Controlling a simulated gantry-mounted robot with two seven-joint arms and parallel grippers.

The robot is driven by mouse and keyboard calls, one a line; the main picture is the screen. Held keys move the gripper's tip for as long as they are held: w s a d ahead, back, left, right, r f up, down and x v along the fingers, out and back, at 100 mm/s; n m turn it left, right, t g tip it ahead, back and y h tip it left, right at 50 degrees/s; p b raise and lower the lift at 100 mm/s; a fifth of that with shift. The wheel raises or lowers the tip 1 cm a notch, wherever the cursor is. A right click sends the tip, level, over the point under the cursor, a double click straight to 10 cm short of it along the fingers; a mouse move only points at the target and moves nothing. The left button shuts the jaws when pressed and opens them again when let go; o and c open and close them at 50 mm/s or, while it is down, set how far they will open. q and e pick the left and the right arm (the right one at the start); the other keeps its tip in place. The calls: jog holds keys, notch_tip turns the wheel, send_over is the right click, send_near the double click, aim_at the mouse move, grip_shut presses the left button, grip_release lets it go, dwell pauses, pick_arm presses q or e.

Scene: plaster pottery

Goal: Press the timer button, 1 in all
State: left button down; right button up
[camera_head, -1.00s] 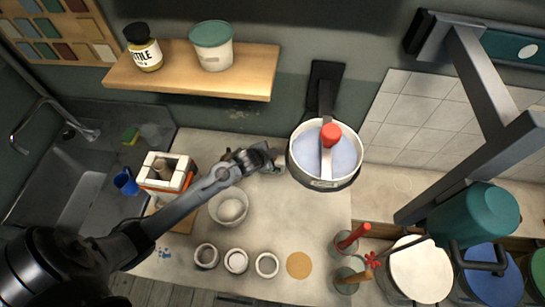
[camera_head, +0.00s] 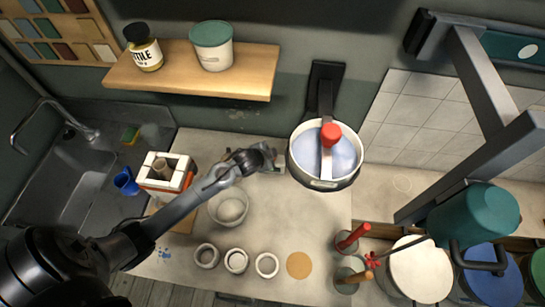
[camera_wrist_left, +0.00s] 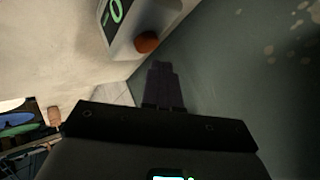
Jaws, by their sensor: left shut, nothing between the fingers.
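The timer (camera_wrist_left: 122,28) is a pale box with a green lit display; it shows at the top of the left wrist view. Its round orange button (camera_wrist_left: 147,42) sticks out from the box's side. My left gripper (camera_wrist_left: 160,72) has its dark fingers together, pointing toward the button, with a small visible gap in the picture. In the head view my left gripper (camera_head: 270,154) is over the back of the counter, left of the mixing pot, and hides most of the timer there. Whether the fingers touch the button cannot be told. My right gripper is not in view.
The mixing pot (camera_head: 325,178) with a red-topped stirrer stands just right of the left gripper. A wooden shelf (camera_head: 192,78) with two containers is on the wall above. A bowl (camera_head: 230,208) and several small rings lie in front.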

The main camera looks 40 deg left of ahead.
pick_arm(q)
jog(key=shift+f, duration=0.2)
jog(key=shift+f, duration=0.2)
dwell(0.4)
jog(key=shift+f, duration=0.45)
dwell(0.5)
jog(key=shift+r, duration=0.15)
jog(key=shift+r+p, duration=0.75)
jog(key=shift+p, duration=0.05)
dwell(0.3)
